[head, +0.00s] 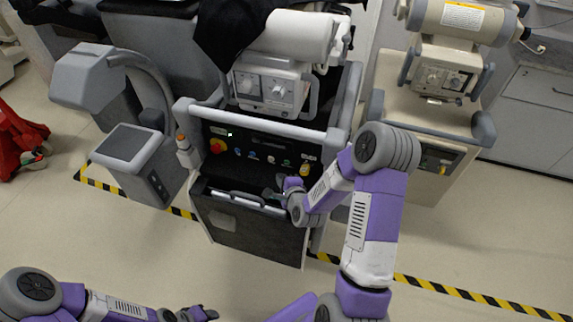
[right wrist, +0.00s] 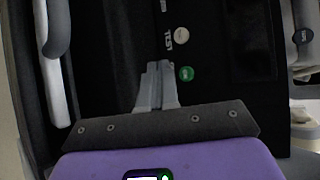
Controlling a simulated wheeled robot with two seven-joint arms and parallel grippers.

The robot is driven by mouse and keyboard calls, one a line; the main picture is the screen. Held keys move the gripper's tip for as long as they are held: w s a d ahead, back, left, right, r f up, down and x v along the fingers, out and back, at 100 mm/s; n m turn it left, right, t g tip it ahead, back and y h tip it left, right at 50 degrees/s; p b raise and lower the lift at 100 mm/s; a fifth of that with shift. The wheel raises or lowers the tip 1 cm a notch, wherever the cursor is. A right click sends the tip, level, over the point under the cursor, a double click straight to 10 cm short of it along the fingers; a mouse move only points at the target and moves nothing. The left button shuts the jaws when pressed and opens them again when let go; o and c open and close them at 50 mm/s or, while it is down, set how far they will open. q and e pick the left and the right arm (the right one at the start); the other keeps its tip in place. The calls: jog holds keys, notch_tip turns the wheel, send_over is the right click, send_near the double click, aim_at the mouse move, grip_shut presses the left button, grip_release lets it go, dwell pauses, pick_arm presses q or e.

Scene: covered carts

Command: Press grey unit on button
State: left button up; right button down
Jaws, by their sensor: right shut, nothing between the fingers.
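The grey unit (head: 250,220) stands in the middle of the head view, with a black control panel (head: 263,150) that carries a row of small buttons. A red knob (head: 216,146) is at the panel's left end. My right gripper (head: 277,195) is at the lower front of this panel. In the right wrist view its fingers (right wrist: 158,70) are shut and empty. A round green button (right wrist: 186,73) is just right of the fingertips, and a white button (right wrist: 181,36) is farther up. I cannot tell whether the fingertips touch the panel. My left gripper (head: 200,314) is low at the bottom edge, its fingers unclear.
A beige cart (head: 430,130) stands to the right, and a grey device with a screen (head: 123,143) to the left. A red object (head: 20,140) is at the far left. Black and yellow tape (head: 430,286) crosses the floor. Floor in front is clear.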

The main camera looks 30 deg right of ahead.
jog(key=shift+s+a, duration=0.65)
jog(key=shift+a, duration=0.15)
jog(key=shift+s, duration=0.1)
